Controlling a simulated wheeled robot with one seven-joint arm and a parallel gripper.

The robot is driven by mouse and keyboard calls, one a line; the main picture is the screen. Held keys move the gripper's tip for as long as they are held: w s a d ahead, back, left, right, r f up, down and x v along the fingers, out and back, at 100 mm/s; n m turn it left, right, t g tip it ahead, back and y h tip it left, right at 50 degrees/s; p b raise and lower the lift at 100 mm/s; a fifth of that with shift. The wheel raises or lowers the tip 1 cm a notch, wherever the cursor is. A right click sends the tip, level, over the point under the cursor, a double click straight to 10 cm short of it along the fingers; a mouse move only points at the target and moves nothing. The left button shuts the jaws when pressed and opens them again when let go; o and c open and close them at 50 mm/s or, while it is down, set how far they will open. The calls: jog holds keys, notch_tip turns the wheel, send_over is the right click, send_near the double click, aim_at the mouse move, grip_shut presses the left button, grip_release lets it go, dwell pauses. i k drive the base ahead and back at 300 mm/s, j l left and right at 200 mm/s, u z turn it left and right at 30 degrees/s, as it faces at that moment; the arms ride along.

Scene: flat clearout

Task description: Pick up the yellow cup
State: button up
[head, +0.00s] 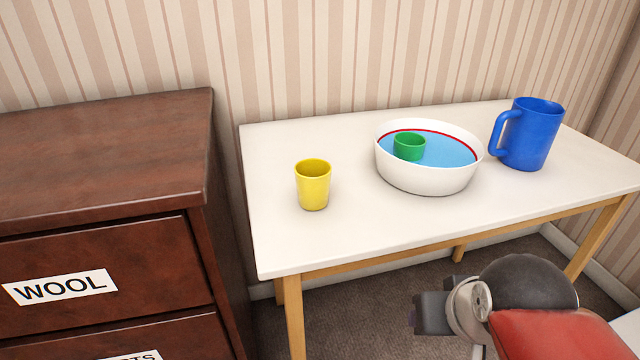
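The yellow cup (313,187) stands upright on the white tabletop, left of the middle in the head view. Its open top faces up, and nothing touches it. Parts of my arm show at the bottom right, in front of and below the table's front edge, well apart from the cup. I cannot make out my gripper's fingers in this view.
A white bowl (428,181) with a blue inside and red ring stands right of the cup, with a green cup (409,147) in it. A blue mug (528,134) is farther right. A brown drawer cabinet (105,225) stands left of the table (350,235).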

aim_at(313, 186)
jog(key=l+u, duration=0.25)
jog(key=u, duration=0.15)
jog(key=l+u, duration=0.2)
jog(key=u, duration=0.2)
jog(key=k+l+u, duration=0.1)
jog(key=u, duration=0.3)
jog(key=l, duration=0.1)
